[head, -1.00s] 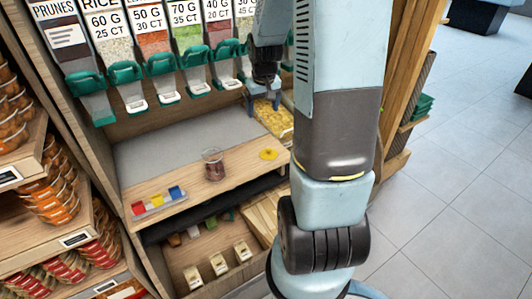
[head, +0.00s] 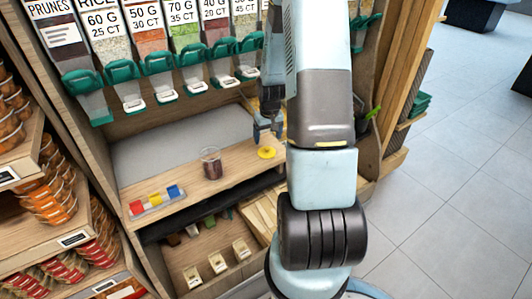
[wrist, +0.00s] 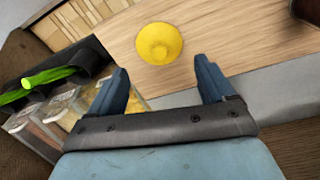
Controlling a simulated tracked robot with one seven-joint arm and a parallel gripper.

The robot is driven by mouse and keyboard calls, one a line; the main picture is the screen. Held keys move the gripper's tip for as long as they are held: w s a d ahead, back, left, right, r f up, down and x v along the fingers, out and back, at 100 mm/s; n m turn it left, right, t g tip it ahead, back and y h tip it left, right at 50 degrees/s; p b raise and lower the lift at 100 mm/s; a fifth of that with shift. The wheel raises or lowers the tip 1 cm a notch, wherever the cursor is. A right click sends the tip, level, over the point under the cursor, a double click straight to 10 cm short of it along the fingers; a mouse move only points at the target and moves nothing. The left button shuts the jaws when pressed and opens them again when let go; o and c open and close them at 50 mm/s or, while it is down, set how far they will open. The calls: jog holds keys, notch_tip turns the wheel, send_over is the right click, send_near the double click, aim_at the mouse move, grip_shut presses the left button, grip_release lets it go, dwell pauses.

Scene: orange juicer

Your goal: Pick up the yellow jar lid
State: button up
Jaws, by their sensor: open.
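The yellow jar lid (head: 266,152) lies flat on the wooden counter (head: 235,168), to the right of a glass jar with dark contents (head: 211,163). In the wrist view the lid (wrist: 159,43) is round with a raised centre and sits beyond the fingertips, roughly midway between them. My gripper (wrist: 161,82) is open and empty, its two blue fingers apart. In the head view my gripper (head: 266,130) hangs just behind and above the lid, not visibly touching it. My arm hides part of the counter to the right.
A small tray (head: 150,209) with red, yellow and blue pieces is at the counter's left. Dispensers with green handles (head: 160,63) hang above the back. The wrist view shows a green object (wrist: 48,76) at left. Grey counter surface (head: 180,142) behind the jar is clear.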

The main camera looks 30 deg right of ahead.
aim_at(267, 148)
jog(key=shift+w+d+f, duration=0.1)
jog(key=shift+w+f, duration=0.1)
jog(key=shift+f, duration=1)
jog(key=shift+w+d+f, duration=0.1)
jog(key=shift+w+f, duration=0.05)
jog(key=shift+f, duration=1)
jog(key=shift+w+f, duration=0.2)
jog(key=shift+f, duration=1)
jog(key=shift+s, duration=0.1)
jog(key=c, duration=1.1)
